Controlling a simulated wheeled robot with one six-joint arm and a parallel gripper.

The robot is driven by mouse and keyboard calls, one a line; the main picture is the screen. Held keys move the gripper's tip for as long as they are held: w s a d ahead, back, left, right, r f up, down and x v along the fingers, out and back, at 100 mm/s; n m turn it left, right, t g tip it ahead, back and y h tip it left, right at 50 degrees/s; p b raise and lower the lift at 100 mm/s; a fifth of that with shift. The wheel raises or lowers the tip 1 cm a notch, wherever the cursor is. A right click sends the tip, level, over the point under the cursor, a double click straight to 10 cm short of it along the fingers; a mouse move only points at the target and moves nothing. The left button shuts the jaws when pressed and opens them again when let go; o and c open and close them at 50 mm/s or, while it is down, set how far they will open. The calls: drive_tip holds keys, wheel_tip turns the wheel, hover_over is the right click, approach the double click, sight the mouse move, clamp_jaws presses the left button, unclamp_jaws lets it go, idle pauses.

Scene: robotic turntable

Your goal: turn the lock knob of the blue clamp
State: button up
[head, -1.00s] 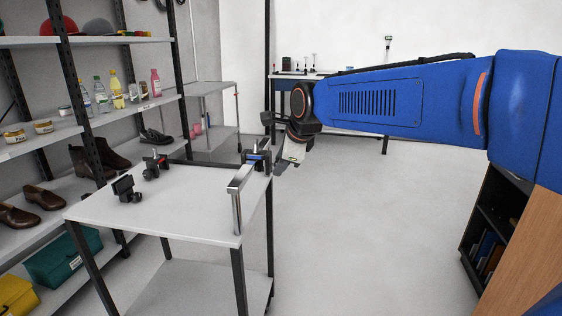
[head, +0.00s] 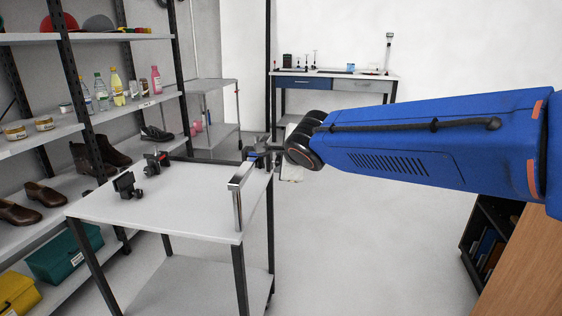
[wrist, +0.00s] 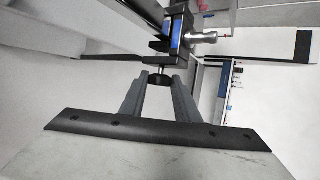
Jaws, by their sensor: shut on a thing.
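The blue clamp (head: 261,157) sits at the right far edge of the white table, at the end of a metal bar. In the wrist view the clamp (wrist: 176,36) has a black body, a blue insert and a silver pin on its right. Its black lock knob (wrist: 160,79) hangs on a short stem between the fingertips. My gripper (wrist: 160,80) is shut on the lock knob, one finger on each side. In the head view my gripper is small and mostly hidden beside the clamp and my wrist.
Two black clamps, one with a red part (head: 157,162) and one plain (head: 128,186), stand on the white table (head: 180,210). A shelf (head: 85,130) with shoes and bottles stands left. A workbench (head: 330,86) is at the back.

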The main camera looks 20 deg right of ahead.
drive_tip(key=shift+f+t, duration=0.15)
drive_tip(key=shift+t, duration=0.15)
idle(0.7)
drive_tip(key=o, duration=1.1)
drive_tip(key=shift+c, duration=0.2)
drive_tip(key=shift+s, duration=0.1)
drive_tip(key=v, duration=1.7)
drive_tip(key=shift+s+a, duration=0.15)
